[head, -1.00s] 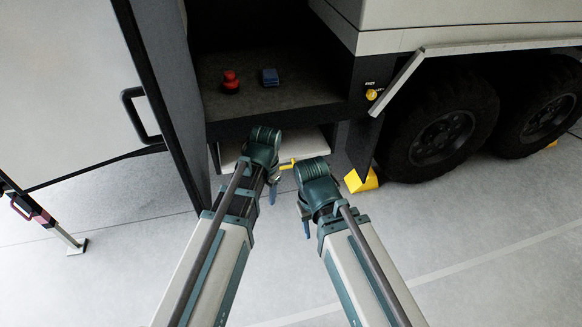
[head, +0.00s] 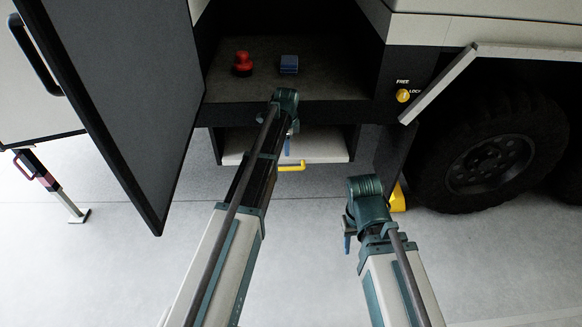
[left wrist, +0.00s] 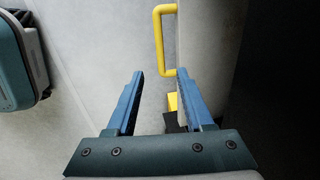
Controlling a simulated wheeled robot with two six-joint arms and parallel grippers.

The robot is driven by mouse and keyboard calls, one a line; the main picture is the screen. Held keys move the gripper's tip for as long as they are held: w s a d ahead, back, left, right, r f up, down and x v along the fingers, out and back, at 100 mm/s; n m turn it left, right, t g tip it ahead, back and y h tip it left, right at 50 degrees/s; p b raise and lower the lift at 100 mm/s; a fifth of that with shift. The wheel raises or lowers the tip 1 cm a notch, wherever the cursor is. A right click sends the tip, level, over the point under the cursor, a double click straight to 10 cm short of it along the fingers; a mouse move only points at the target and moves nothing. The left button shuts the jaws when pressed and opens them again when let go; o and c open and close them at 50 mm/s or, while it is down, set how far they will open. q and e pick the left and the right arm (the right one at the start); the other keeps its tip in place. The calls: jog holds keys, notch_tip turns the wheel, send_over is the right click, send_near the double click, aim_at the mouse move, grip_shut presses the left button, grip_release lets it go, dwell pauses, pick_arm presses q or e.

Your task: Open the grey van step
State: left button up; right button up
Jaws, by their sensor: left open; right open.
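The grey van step (head: 320,146) is a pale slab under the dark compartment floor, with a yellow handle (head: 292,168) on its front edge. My left gripper (head: 288,146) is in front of the step, close to the handle; its arm hides part of the slab. In the left wrist view its blue fingers (left wrist: 163,88) are open and empty, with the yellow handle (left wrist: 158,40) just beyond the fingertips, not between them. My right gripper (head: 347,243) is open and empty, lower right, apart from the step. A yellow knob (head: 403,96) marked FREE and LOCK sits right of the compartment; its setting is unclear.
An open dark door (head: 125,105) stands at left. A red object (head: 243,64) and a blue box (head: 289,64) lie on the compartment floor. A wheel (head: 490,160) and yellow chock (head: 398,198) are at right. The floor before the step is clear apart from my arms.

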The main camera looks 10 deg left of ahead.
aim_at(287, 168)
pick_arm(q)
jog(key=f+b, duration=0.4)
jog(key=w+f+b, duration=0.1)
jog(key=f+b, duration=0.4)
jog(key=w+f+b, duration=0.1)
jog(key=f+b, duration=0.3)
jog(key=shift+w+a+f, duration=0.25)
jog(key=shift+a+f, duration=0.05)
jog(key=shift+a, duration=0.1)
grip_shut()
dwell(1.1)
